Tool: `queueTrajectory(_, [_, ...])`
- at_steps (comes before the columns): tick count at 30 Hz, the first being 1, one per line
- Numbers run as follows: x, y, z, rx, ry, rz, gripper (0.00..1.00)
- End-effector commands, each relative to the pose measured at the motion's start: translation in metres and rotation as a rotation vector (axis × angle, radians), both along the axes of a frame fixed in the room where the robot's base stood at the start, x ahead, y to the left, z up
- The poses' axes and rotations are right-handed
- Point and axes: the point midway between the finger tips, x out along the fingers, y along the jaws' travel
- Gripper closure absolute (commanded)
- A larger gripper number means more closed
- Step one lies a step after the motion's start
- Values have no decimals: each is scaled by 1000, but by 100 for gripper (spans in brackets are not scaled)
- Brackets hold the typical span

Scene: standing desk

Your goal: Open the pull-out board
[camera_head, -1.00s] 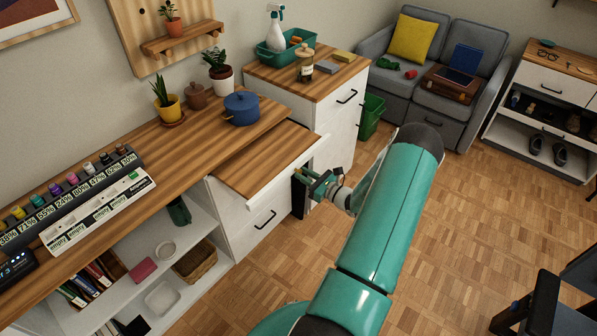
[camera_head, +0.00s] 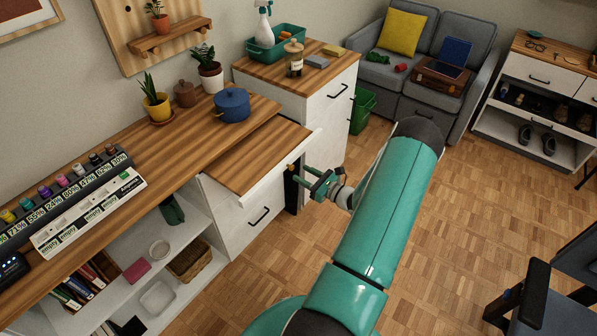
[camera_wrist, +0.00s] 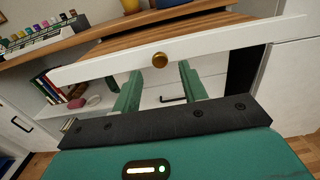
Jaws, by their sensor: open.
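The pull-out board (camera_head: 245,160) is a wooden panel with a white front strip. It stands out from under the desk top, above a white drawer. A round brass knob (camera_wrist: 159,60) is on the middle of the strip and also shows in the head view (camera_head: 291,167). My gripper (camera_wrist: 160,78) is open in front of the strip. Its two green fingers lie below and either side of the knob in the wrist view, with nothing visible between them. In the head view my gripper (camera_head: 306,178) is just right of the knob, apparently apart from it.
The desk top (camera_head: 150,140) bears a blue pot (camera_head: 232,105), plants and a label rack. A white cabinet (camera_head: 328,115) stands behind the board to the right. The parquet floor (camera_head: 440,230) right of my arm is clear up to a dark chair (camera_head: 530,310).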

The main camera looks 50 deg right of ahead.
Motion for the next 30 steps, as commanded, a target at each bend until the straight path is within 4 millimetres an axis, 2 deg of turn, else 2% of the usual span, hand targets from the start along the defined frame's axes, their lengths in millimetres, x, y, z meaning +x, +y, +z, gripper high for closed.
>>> queueTrajectory(6, [-51, -3, 1, -1, 0, -4, 57])
queueTrajectory(13, [-91, -3, 0, -1, -1, -2, 57])
queueTrajectory(18, [-103, -3, 0, -1, 0, 0, 57])
queueTrajectory(30, [-103, -3, 1, -1, -1, 0, 57])
